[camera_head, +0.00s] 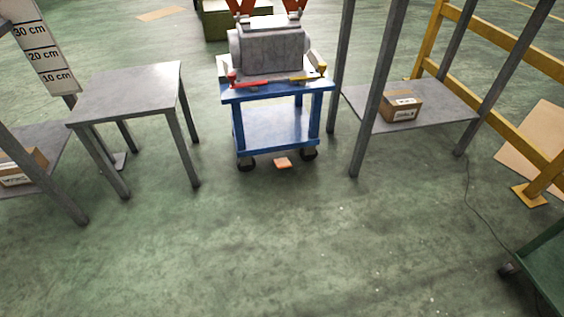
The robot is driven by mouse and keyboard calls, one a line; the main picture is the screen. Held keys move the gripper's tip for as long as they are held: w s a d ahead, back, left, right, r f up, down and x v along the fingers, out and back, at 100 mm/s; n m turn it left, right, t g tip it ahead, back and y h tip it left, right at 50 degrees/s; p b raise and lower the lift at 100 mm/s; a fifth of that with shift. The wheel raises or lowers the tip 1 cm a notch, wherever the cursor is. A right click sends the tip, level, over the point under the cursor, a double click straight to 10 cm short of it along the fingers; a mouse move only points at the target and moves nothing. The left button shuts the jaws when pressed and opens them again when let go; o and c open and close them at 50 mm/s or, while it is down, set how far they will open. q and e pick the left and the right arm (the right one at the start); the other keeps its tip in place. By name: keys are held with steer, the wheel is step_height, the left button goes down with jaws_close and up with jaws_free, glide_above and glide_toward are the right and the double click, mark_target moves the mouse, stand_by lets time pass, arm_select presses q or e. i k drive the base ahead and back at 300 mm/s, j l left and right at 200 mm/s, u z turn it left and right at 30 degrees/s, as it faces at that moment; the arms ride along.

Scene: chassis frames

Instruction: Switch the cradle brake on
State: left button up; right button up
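A blue wheeled cart (238,131) stands ahead in the upper middle, with a grey block-like machine (270,48) on its top. A red lever (250,83) lies along the left of the cart's front top edge, with an upright red end. A yellow-orange lever (306,77) lies along the right of that edge. A small orange pedal-like piece (283,162) shows low between the front wheels. No label shows which of these is the cradle brake, and its setting cannot be told. Neither of my grippers is in view.
A grey table (125,92) stands left of the cart. A grey rack with a low shelf (440,107) and a cardboard box (401,108) stands right. A yellow railing (500,107) and green wheeled thing (547,262) are farther right. The floor before the cart is clear.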

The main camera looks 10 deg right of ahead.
mark_target(281, 163)
steer(key=i+l, duration=0.1)
steer(key=i, duration=0.65)
steer(key=i+l, duration=0.1)
steer(key=i, duration=0.6)
steer(key=z, duration=0.05)
